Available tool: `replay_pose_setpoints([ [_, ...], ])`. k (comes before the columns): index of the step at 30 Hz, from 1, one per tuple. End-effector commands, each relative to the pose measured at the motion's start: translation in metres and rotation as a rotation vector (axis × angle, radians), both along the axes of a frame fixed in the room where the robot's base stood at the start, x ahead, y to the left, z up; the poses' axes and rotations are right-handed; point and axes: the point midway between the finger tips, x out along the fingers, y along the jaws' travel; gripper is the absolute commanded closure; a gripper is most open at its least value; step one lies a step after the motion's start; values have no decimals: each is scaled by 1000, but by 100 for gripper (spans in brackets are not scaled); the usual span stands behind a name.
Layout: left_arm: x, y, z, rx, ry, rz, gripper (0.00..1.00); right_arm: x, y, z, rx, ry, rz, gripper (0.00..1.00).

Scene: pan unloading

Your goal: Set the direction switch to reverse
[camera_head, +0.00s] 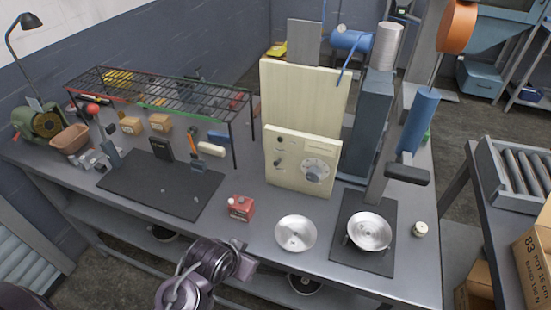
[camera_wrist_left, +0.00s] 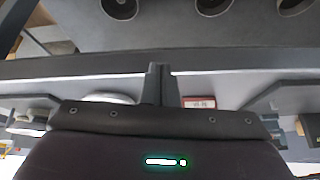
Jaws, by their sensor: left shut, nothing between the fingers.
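A cream control panel (camera_head: 303,162) stands upright on the bench, in front of a taller cream cabinet. It carries a large round dial (camera_head: 315,171) at right and small dark knobs or switches (camera_head: 278,162) at left. Which one is the direction switch, and how it is set, is too small to tell. My left gripper (camera_head: 238,246) is low at the bench's front edge in the head view, well apart from the panel. In the left wrist view its fingers (camera_wrist_left: 158,82) are together with nothing between them. My right gripper is not in view.
Another pan (camera_head: 369,231) sits at right under a blue-handled machine arm (camera_head: 417,122). A wire rack (camera_head: 160,92) and a dark mat (camera_head: 160,183) are at left.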

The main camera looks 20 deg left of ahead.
Motion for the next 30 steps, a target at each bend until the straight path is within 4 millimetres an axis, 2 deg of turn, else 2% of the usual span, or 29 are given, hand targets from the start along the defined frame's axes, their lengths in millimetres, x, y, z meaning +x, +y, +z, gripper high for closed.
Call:
replay_pose_setpoints([
  [4,31,-1,16,-6,-166,-9,100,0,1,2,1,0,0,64],
  [8,61,-2,41,-13,-346,-20,100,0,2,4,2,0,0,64],
  [12,91,-3,78,-19,-575,-35,100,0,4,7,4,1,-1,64],
  [15,107,-4,105,-20,-732,-49,100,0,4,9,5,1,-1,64],
  [18,115,-4,126,-21,-846,-60,100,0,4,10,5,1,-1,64],
  [21,119,-5,136,-21,-901,-64,100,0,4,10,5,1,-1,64],
  [30,119,-5,139,-21,-915,-64,100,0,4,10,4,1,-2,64],
])
